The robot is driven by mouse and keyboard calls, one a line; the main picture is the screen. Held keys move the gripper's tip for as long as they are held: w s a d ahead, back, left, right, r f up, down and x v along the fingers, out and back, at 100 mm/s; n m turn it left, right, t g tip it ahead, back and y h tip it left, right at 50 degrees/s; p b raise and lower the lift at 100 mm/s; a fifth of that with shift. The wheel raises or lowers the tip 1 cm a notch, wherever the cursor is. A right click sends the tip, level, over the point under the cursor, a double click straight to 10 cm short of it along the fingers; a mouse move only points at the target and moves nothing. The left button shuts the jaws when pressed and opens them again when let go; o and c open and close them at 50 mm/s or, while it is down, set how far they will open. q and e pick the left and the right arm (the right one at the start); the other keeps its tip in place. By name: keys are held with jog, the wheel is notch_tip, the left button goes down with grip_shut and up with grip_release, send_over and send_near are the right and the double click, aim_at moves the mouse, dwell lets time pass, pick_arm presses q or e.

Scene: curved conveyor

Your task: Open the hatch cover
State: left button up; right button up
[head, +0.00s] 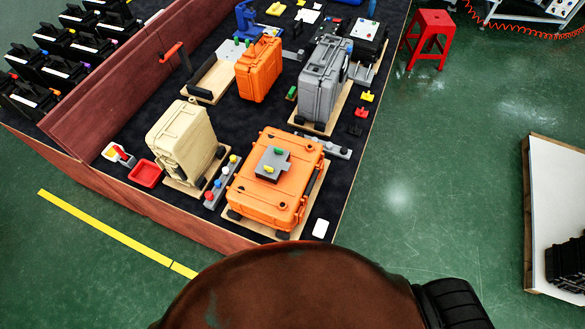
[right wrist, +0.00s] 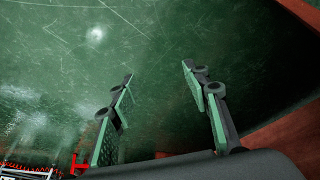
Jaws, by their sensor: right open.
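I cannot make out for certain which thing is the hatch cover. The nearest candidate is an orange case (head: 256,204) lying flat on a wooden board, its lid down. Neither gripper shows in the head view, and my left gripper is in no view.
A beige case (head: 181,142), a grey case (head: 322,78) and another orange case (head: 259,69) stand upright on the dark table. A red tray (head: 145,173) lies near its front left. A red stool (head: 429,36) stands to the right. The floor right of the table is mostly clear.

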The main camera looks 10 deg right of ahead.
aim_at(294, 174)
jog(key=w+a+r+t+y+b, duration=0.1)
jog(key=w+r+t, duration=0.3)
jog(key=w+r, duration=0.75)
jog(key=w+a+r+t+b, duration=0.1)
jog(key=w+a+r+t, duration=0.15)
jog(key=w+r, duration=0.95)
jog(key=w+a+r+t+y+b, duration=0.1)
jog(key=w+r+t, duration=0.3)
jog(key=r, duration=1.6)
jog(key=s+a+r+n+g+y, duration=0.25)
jog(key=a+n+y, duration=0.25)
jog(key=a+y, duration=0.25)
jog(key=s+a+r+n+g+y, duration=0.1)
jog(key=a+r+n+g+y, duration=0.15)
jog(key=a+n+y, duration=0.45)
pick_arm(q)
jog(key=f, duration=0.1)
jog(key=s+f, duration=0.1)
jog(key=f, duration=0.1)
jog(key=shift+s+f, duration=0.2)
pick_arm(e)
jog(key=shift+m+h, duration=0.35)
jog(key=shift+m, duration=0.55)
jog(key=x, duration=0.8)
jog(key=shift+w+a+r, duration=0.1)
jog(key=shift+a+r, duration=0.15)
jog(key=shift+r, duration=0.05)
jog(key=shift+c, duration=0.2)
grip_shut()
